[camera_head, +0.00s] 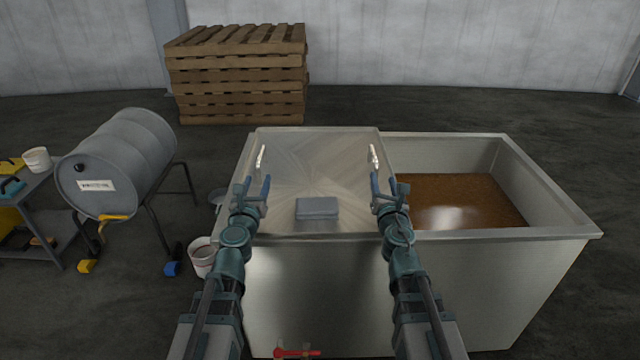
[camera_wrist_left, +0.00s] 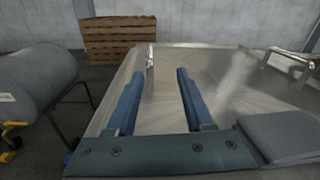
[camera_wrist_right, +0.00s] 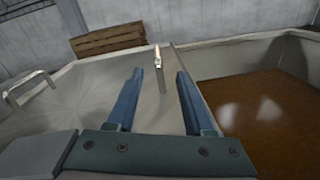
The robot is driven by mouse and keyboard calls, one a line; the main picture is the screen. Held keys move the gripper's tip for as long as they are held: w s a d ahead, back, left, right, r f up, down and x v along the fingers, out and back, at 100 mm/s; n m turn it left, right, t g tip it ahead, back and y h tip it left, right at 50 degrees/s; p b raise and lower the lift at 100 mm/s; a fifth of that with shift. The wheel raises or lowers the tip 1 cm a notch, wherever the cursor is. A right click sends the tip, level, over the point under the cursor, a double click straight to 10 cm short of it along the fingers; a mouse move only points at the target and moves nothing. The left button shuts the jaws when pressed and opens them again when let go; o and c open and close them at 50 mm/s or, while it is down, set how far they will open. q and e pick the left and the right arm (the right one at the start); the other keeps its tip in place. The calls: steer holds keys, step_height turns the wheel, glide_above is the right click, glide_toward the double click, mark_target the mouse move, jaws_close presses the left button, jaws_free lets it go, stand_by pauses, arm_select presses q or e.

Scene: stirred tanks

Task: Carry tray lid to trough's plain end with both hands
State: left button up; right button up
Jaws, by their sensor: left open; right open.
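The tray lid (camera_head: 315,165) is a flat metal sheet covering the left part of the trough (camera_head: 560,234). Two bright upright handles stand on it, a left handle (camera_head: 261,158) and a right handle (camera_head: 374,157). My left gripper (camera_head: 254,187) is open and empty, just short of the left handle; in the left wrist view that handle (camera_wrist_left: 150,62) lies ahead, near the left finger. My right gripper (camera_head: 390,186) is open and empty, short of the right handle, which shows ahead between the fingers in the right wrist view (camera_wrist_right: 160,70).
A grey block (camera_head: 317,208) lies on the lid between my grippers. The trough's right part is open and holds brown liquid (camera_head: 455,200). A grey drum (camera_head: 118,165) on a stand, a white bucket (camera_head: 203,257) and a cart (camera_head: 40,195) stand left. Pallets (camera_head: 238,75) are stacked behind.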

mark_target(260, 155)
arm_select(q)
steer(key=shift+w+a+f+n+y, duration=0.2)
steer(key=shift+a+f+n+y, duration=0.15)
steer(key=shift+a+n, duration=0.25)
arm_select(e)
steer(key=shift+w+a+f+n, duration=0.1)
steer(key=shift+w+f+n, duration=0.1)
steer(key=shift+f+n, duration=0.25)
arm_select(q)
steer(key=shift+a+n, duration=0.15)
steer(key=shift+n, duration=0.15)
arm_select(e)
steer(key=shift+y, duration=0.3)
steer(key=shift+r, duration=0.1)
arm_select(q)
steer(key=shift+w, duration=0.2)
arm_select(e)
steer(key=shift+w, duration=0.2)
arm_select(q)
steer(key=w, duration=1.3)
steer(key=shift+w, duration=0.3)
arm_select(e)
steer(key=w, duration=1.3)
steer(key=shift+w, duration=0.3)
arm_select(q)
jaws_close()
arm_select(e)
jaws_close()
